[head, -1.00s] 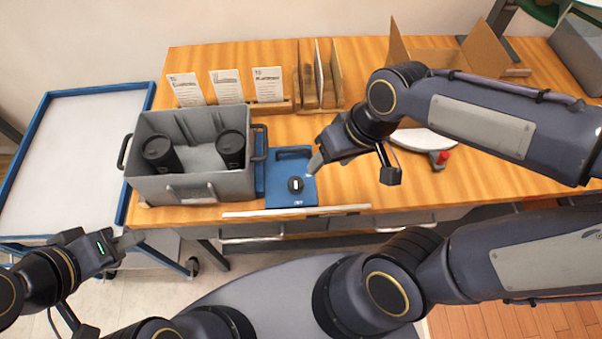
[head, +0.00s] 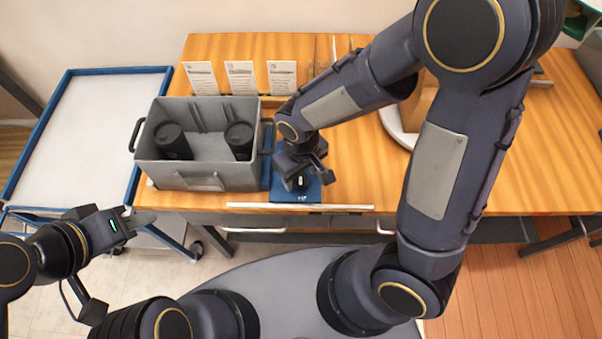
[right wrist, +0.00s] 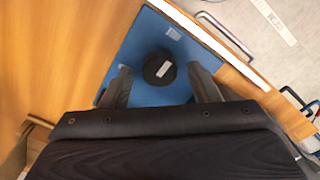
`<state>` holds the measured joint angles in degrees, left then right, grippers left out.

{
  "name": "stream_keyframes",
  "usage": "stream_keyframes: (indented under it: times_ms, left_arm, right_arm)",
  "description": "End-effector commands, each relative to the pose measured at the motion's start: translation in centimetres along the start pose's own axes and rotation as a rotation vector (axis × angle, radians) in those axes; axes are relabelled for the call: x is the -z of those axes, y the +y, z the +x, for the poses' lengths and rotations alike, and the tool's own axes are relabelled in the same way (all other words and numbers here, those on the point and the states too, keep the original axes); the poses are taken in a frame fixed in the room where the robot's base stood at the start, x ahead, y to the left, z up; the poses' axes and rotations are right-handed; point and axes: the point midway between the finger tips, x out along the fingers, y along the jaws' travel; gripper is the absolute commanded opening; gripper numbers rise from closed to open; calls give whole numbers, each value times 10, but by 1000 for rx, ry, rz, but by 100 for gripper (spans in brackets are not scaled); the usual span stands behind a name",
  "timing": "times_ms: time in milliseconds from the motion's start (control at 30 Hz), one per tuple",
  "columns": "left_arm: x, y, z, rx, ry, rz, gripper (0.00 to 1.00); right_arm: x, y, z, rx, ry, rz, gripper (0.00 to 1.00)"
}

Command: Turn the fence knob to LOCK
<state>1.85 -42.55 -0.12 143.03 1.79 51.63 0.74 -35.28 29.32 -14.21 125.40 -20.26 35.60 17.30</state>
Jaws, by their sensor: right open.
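The fence knob (head: 300,183) is a small black round knob with a white mark, on a blue plate (head: 313,194) at the front edge of the wooden table. My right gripper (head: 301,174) is above it, pointing down. In the right wrist view the knob (right wrist: 160,68) shows between the two fingers, which are open on either side with gaps. The plate (right wrist: 137,45) carries a small pale label, too small to read. My left gripper (head: 138,220) is away at the lower left, in front of the table; its finger gap is unclear.
A grey bin (head: 206,179) with two dark cups stands just left of the plate. Several white cards (head: 240,77) stand behind it. A blue-framed white cart (head: 75,130) is at the left. A pale strip (head: 250,206) runs along the table's front edge.

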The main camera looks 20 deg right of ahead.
Motion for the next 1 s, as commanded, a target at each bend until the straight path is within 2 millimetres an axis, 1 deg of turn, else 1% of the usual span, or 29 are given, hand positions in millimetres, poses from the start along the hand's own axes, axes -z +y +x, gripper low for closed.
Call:
stream_keyframes:
  times_ms: [33,133,367,400,733,1000]
  left_arm:
    - [0,0,0,0,0,0,32]
    - [0,0,0,0,0,0,32]
    - [0,0,0,0,0,0,32]
    - [0,0,0,0,0,0,32]
    - [0,0,0,0,0,0,32]
    - [-1,0,1,0,0,0,32]
  right_arm:
    - [-1,0,5,0,-3,0,55]
    - [0,0,10,0,-1,0,55]
    - [0,0,11,1,1,1,55]
    - [0,0,11,1,1,1,54]
    - [0,0,10,1,1,1,11]
    - [0,0,11,1,1,-24,11]
